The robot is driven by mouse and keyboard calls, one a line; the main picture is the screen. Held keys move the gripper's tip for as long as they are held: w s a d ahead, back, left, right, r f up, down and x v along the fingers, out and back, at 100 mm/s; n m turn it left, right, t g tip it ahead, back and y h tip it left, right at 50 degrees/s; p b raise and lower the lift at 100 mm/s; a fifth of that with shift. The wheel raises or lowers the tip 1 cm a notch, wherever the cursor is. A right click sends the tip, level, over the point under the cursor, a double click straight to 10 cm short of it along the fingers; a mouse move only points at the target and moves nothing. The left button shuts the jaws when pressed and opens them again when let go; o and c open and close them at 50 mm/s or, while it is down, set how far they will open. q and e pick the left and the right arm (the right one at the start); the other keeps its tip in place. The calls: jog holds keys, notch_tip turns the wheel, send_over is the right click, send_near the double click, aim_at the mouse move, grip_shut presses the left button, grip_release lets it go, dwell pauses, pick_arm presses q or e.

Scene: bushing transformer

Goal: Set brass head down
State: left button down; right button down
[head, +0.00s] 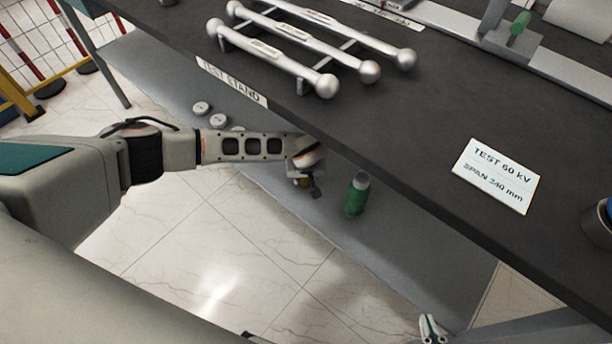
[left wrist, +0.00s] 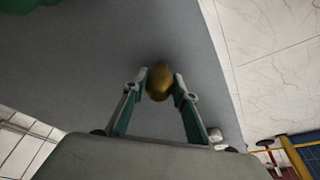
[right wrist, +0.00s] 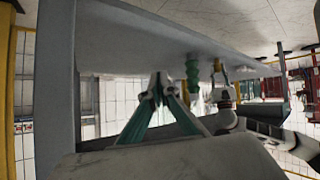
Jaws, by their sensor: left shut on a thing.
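My left gripper (head: 308,186) is low over the grey lower shelf, below the dark bench top. In the left wrist view its fingers (left wrist: 160,88) are shut on the rounded brass head (left wrist: 159,82). The brass head shows only as a small patch in the head view (head: 302,182), mostly hidden by the gripper. It is at or very close to the shelf surface; I cannot tell whether it touches. My right gripper (head: 432,328) is at the bottom of the head view, away from the brass head. In the right wrist view its fingertips (right wrist: 157,88) are together and empty.
A green ribbed piece (head: 355,196) stands on the lower shelf (head: 410,255), right of my left gripper. Several pale round pieces (head: 218,121) lie to its left. The bench top (head: 430,120) overhangs, bearing silver bars (head: 300,45) and a test card (head: 497,175).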

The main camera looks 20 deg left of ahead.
pick_arm(q)
jog(key=shift+r, duration=0.25)
jog(key=shift+f, duration=0.25)
jog(key=c, duration=1.6)
grip_release()
pick_arm(e)
jog(key=shift+w+a+r, duration=0.1)
jog(key=shift+w+r, duration=0.05)
jog(key=shift+w, duration=0.05)
